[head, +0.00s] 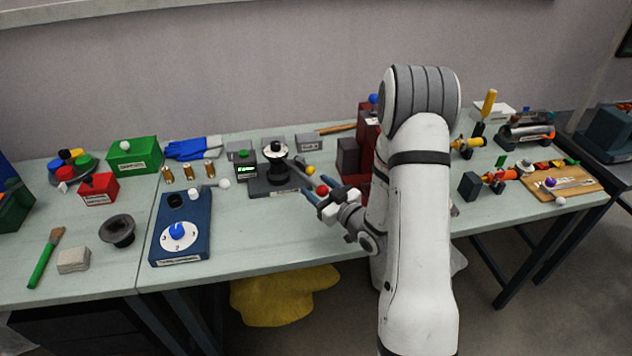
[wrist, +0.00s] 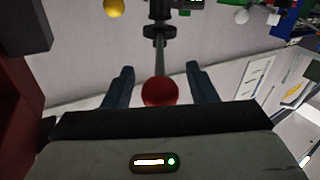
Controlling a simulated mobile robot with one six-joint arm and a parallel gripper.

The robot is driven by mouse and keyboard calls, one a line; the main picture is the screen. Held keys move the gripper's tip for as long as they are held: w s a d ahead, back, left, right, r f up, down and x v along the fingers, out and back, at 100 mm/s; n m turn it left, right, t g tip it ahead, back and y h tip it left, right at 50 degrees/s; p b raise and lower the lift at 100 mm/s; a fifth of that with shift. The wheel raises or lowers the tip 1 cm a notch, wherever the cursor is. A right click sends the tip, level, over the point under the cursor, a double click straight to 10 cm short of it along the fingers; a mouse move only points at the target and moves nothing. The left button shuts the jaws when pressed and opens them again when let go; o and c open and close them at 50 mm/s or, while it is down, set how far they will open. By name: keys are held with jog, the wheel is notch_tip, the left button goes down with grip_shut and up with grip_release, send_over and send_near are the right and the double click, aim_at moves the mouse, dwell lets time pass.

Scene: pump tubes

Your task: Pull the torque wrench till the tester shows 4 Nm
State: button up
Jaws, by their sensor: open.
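The torque tester (head: 272,187) stands mid-table on a dark base with a black and white round post. Beside it, a small black box (head: 246,173) has a lit green display, too small to read. The torque wrench is a thin dark bar (wrist: 162,58) reaching from the post toward me, ending in a red ball (head: 322,189). My gripper (head: 320,194) is open at this end. In the wrist view the red ball (wrist: 160,92) appears between my two blue fingers (wrist: 161,90), with a gap on each side.
A yellow ball (head: 311,169) is close behind the wrench end. A dark red stand (head: 367,150) rises close to the right of my gripper. A blue box with a dial (head: 181,226) lies to the left. The table front by my gripper is clear.

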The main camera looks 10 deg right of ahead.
jog(key=shift+w+a, duration=0.3)
jog(key=shift+w, duration=0.3)
grip_shut()
